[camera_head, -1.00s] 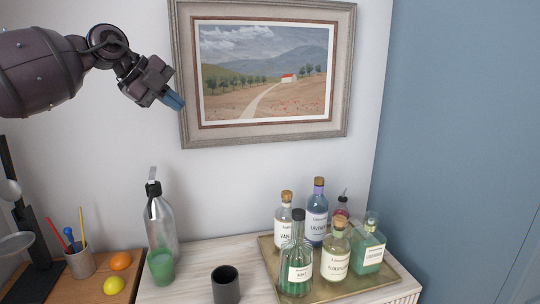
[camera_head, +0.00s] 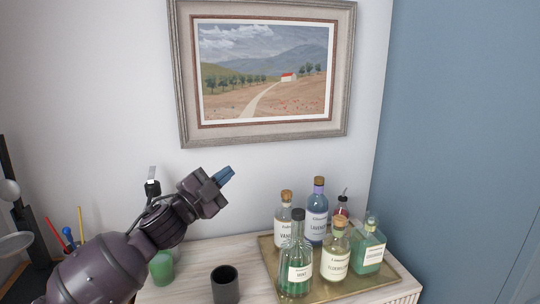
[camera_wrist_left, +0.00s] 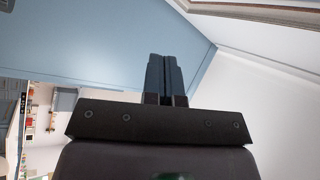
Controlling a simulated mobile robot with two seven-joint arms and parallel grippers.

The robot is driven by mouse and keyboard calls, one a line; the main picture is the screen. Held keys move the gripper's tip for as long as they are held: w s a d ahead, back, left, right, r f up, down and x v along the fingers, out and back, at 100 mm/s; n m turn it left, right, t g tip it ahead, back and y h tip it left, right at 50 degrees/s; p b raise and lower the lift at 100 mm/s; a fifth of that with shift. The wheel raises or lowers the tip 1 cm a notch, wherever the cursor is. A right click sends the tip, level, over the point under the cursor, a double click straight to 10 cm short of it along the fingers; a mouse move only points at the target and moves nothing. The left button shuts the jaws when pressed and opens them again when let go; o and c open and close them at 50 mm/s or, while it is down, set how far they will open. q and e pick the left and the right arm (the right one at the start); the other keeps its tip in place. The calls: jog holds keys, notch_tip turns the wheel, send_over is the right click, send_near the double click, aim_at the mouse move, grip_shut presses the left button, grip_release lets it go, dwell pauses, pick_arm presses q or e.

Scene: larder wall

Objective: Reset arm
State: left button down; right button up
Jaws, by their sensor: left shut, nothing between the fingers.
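My left gripper (camera_head: 225,175) is in the middle of the head view, raised in front of the white wall, below the framed picture and left of the bottles. Its blue fingers point up and to the right. They are shut together and empty, touching nothing. In the left wrist view the fingers (camera_wrist_left: 166,78) lie side by side with no thing between them. My right gripper does not show.
A gold tray (camera_head: 385,286) holds several corked bottles. A dark cup (camera_head: 225,285) and a green glass (camera_head: 162,267) stand on the pale cabinet top. My arm partly hides the metal bottle (camera_head: 153,188). The framed picture (camera_head: 262,72) hangs above.

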pick_arm(q)
jog(key=s+a+f+n+y, duration=0.3)
jog(key=s+a+f+n, duration=0.1)
jog(key=f, duration=0.4)
jog(key=s+a+f+n+y, duration=0.3)
jog(key=s+f+n+y, duration=0.15)
jog(key=f, duration=0.45)
jog(key=s+a+f+n+y, duration=0.3)
jog(key=a+f+n, duration=0.15)
jog(key=f, duration=0.35)
jog(key=s+a+f+n+g+y, duration=0.1)
jog(key=s+a+f+n+g, duration=0.1)
jog(key=s+f, duration=0.7)
jog(key=s+a+f+n+g+y, duration=0.2)
jog(key=s+f, duration=0.6)
jog(key=s, duration=0.5)
jog(key=shift+a+f+n+g, duration=0.4)
jog(key=shift+a+n, duration=0.4)
jog(key=shift+a, duration=0.2)
jog(key=shift+y, duration=0.25)
